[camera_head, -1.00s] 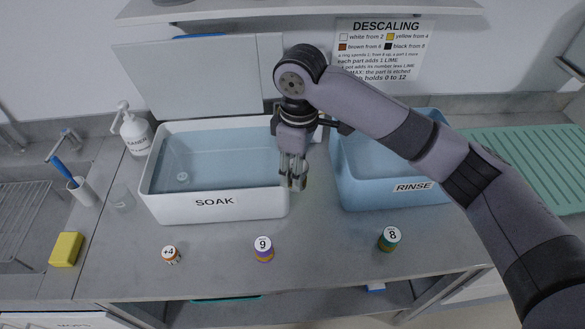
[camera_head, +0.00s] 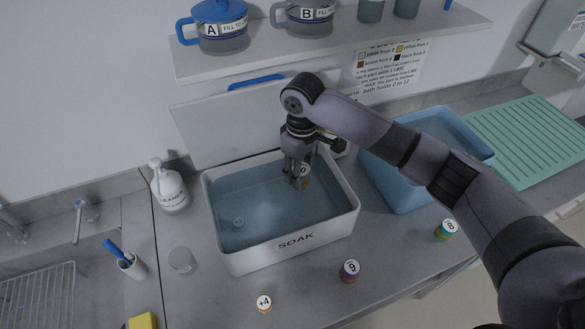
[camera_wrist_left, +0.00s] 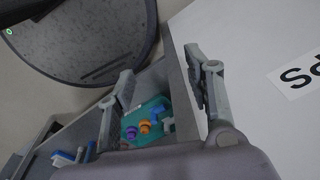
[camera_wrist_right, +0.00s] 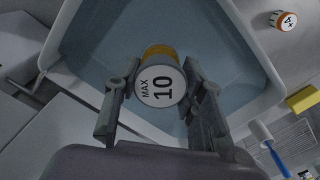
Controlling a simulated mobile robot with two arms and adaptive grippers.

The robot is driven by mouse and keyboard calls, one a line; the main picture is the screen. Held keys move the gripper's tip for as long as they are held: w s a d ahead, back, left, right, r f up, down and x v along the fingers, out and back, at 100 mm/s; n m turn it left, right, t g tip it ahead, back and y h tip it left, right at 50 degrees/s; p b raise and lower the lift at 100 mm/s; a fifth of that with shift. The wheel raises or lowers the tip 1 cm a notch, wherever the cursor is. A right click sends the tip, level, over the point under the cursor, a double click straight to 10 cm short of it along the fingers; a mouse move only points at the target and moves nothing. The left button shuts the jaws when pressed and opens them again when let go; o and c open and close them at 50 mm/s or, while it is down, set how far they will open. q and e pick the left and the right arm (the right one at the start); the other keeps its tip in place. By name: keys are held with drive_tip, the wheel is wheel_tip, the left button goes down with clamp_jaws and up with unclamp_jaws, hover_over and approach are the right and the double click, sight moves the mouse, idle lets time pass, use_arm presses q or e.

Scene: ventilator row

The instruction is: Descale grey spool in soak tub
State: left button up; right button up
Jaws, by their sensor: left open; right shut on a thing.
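My right gripper (camera_head: 297,177) is shut on a spool (camera_head: 304,177) over the back right of the white soak tub (camera_head: 290,243), inside its rim as seen from the head. Bluish water fills the tub. I cannot tell whether the spool touches the water. My left gripper (camera_wrist_left: 160,68) is open and empty in the left wrist view. It does not show in the head view.
A blue rinse tub (camera_head: 400,185) stands right of the soak tub. In front are small pieces marked +4 (camera_head: 264,304), 9 (camera_head: 349,271) and 8 (camera_head: 446,230). A cleaner bottle (camera_head: 169,188) and glass (camera_head: 181,260) stand left. Jugs A (camera_head: 222,38) and B (camera_head: 308,20) are on the shelf.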

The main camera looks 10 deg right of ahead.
drive_tip(key=shift+d+f, duration=0.15)
drive_tip(key=shift+f, duration=0.65)
wheel_tip(320, 180, down, 14)
drive_tip(key=b, duration=1.4)
drive_tip(key=shift+f+b, duration=0.25)
drive_tip(key=shift+b, duration=0.1)
use_arm(q)
wheel_tip(320, 180, down, 15)
drive_tip(key=shift+d+r, duration=0.15)
drive_tip(key=shift+d, duration=0.25)
drive_tip(key=shift+s+a, duration=0.1)
idle(1.3)
drive_tip(key=shift+r, duration=0.1)
